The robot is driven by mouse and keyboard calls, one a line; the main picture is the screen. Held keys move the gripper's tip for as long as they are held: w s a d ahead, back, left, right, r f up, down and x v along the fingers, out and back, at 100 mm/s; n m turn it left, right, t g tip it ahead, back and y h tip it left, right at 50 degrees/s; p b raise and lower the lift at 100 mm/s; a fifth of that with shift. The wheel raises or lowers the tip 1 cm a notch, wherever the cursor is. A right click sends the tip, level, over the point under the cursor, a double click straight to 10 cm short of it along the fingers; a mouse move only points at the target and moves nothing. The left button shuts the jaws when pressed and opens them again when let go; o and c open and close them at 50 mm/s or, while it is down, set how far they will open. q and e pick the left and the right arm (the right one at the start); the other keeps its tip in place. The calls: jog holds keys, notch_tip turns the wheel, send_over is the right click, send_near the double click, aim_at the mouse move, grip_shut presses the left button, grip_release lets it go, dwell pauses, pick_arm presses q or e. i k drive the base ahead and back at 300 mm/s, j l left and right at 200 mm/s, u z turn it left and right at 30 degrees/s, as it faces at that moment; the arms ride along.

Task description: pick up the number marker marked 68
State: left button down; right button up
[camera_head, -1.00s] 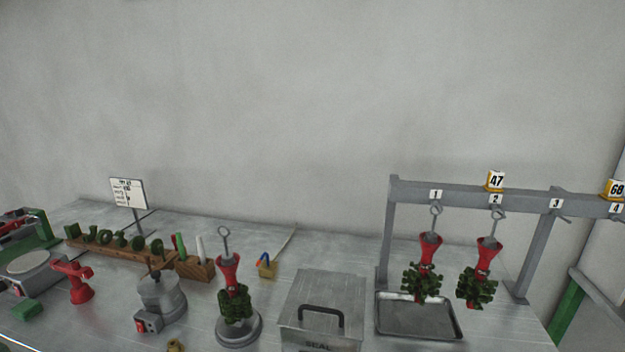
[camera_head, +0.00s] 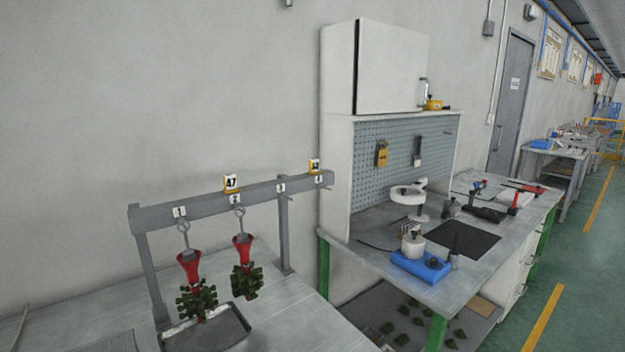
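A small yellow and white number marker (camera_head: 314,166) sits on top of the grey rack beam (camera_head: 262,192), above the hook position labelled 4. Its digits are too small to read now; in the earlier view the marker there reads 68. Another marker, reading 47 (camera_head: 231,183), sits on the beam above position 2. Neither of my grippers is in view.
Two red and green wax trees (camera_head: 190,268) (camera_head: 242,252) hang at positions 1 and 2 over a metal tray (camera_head: 228,331). Right of the rack stands a workbench with a pegboard (camera_head: 400,150), a white cabinet (camera_head: 392,65) and tools. A green floor aisle (camera_head: 575,270) runs along the right.

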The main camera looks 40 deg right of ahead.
aim_at(314, 164)
jog(key=z, duration=1.4)
jog(key=i+l, duration=0.25)
jog(key=l, duration=0.15)
jog(key=i+l+u, duration=0.1)
jog(key=i+l, duration=0.15)
jog(key=l, duration=0.2)
